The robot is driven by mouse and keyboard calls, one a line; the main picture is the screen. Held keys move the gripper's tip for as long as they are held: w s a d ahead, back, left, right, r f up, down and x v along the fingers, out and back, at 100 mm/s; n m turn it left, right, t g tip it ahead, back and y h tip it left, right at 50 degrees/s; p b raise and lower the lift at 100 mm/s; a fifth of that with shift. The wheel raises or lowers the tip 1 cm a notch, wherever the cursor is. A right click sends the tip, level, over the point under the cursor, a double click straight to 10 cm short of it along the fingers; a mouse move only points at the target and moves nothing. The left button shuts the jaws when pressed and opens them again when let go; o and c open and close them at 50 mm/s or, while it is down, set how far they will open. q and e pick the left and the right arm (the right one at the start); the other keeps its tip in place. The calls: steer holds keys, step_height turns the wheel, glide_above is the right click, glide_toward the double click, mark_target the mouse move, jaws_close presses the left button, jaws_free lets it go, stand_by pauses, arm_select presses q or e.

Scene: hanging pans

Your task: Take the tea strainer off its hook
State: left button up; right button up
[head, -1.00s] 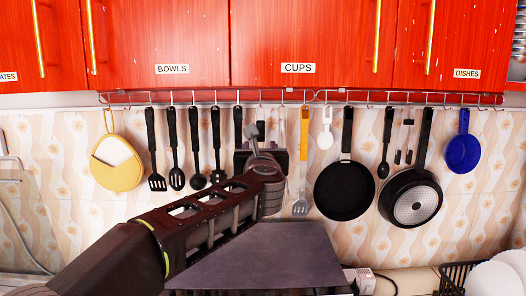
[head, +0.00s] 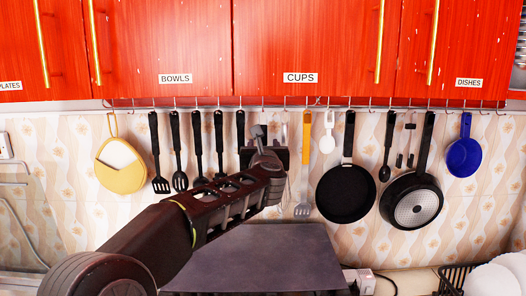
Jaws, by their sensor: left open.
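A small white utensil with a round bowl (head: 327,143) hangs from the rail right of the orange-handled spatula; it looks most like the tea strainer, but I cannot be sure. My left gripper (head: 268,147) is open, in front of the rail's middle, left of the orange handle and the white utensil. It appears apart from the white utensil. The gripper and wrist hide part of what hangs behind them, including a dark object and a thin wire utensil. My right gripper is not in view.
The hook rail (head: 220,107) runs below the red cupboards (head: 305,40). The orange-handled spatula (head: 306,135), black pans (head: 346,192) and a blue pan (head: 463,152) hang at right. A dark surface (head: 260,260) lies below.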

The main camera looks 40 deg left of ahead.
arm_select(q)
steer(key=shift+x, duration=0.9)
steer(key=shift+s, duration=0.1)
jaws_close()
